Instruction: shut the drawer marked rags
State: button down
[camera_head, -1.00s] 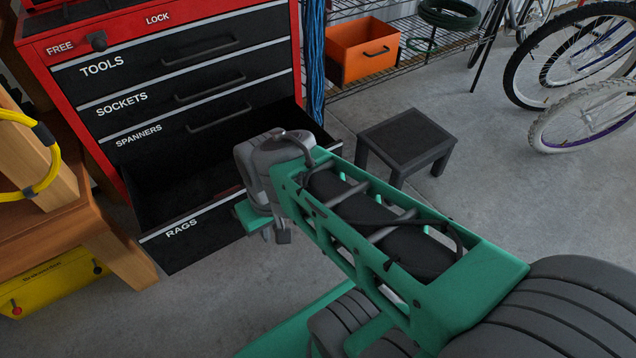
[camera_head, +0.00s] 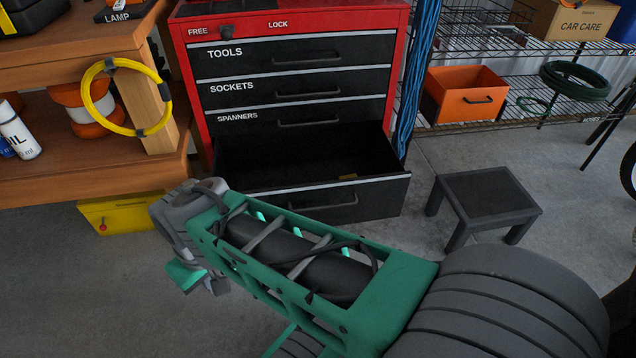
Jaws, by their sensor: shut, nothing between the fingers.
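The rags drawer (camera_head: 370,199) is the bottom drawer of the red tool cabinet (camera_head: 399,80). It is pulled out, with its dark inside showing and a small yellowish thing in it. My arm hides the left part of its front, and its label is hidden now. My gripper (camera_head: 206,284) is shut and empty, left of the drawer front and on the near side of it, over the floor. The drawers marked tools (camera_head: 250,67), sockets (camera_head: 250,98) and spanners (camera_head: 250,128) above are shut.
A wooden bench (camera_head: 60,170) stands at left, with a yellow box (camera_head: 150,213) under it. A low black stool (camera_head: 490,195) stands right of the drawer. A wire rack (camera_head: 470,126) holds an orange bin (camera_head: 465,95). Floor in front of the drawer is partly bare.

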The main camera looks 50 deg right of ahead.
aim_at(297, 170)
jog(key=u, duration=0.1)
jog(key=i, duration=0.85)
jog(key=z, duration=2.1)
